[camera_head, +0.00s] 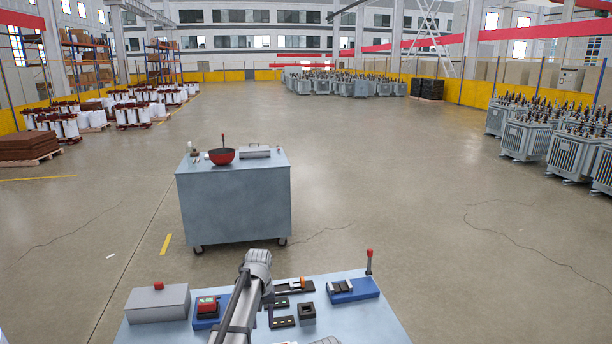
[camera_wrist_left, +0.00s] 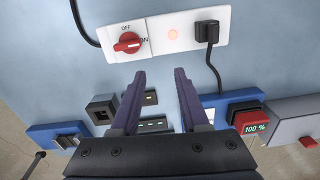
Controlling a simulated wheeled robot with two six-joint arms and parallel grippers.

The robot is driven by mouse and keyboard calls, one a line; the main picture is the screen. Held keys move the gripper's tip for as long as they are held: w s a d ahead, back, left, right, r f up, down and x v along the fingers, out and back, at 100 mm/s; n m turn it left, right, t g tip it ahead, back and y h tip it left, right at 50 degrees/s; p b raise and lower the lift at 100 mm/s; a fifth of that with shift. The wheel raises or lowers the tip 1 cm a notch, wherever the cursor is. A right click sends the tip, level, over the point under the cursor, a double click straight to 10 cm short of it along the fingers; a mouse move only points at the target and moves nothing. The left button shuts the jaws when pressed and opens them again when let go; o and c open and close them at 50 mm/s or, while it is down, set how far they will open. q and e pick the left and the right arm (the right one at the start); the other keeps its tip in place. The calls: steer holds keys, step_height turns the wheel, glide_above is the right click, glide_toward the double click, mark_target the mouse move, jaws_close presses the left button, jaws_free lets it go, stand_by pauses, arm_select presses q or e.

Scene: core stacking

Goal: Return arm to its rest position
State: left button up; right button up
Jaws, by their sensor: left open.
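My left gripper (camera_wrist_left: 160,75) is open, its two dark fingers spread apart with nothing between them. In the wrist view it hangs over the blue-grey worktable (camera_wrist_left: 60,75), with the fingertips below a white switch panel (camera_wrist_left: 160,38) in the picture. I cannot tell whether the tips touch anything. In the head view my left arm rises from the bottom edge over the worktable (camera_head: 385,325); its fingers are hidden there.
On the worktable are a grey box (camera_head: 158,303), a red device on a blue base (camera_head: 207,306), small black parts (camera_head: 283,321), and a blue block with white pieces (camera_head: 352,290) beside a red-topped post (camera_head: 369,260). A blue-grey cart (camera_head: 235,205) stands beyond; open floor surrounds it.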

arm_select(q)
steer(key=s+d+f+m+b, duration=0.1)
steer(key=s+d+m, duration=0.1)
steer(key=s, duration=1.3)
steer(key=s+d+f+m+y+b, duration=0.1)
steer(key=s+d, duration=0.4)
steer(key=s, duration=1)
steer(key=shift+f+m+b, duration=0.6)
steer(key=shift+m, duration=0.6)
steer(key=shift+w+d, duration=0.1)
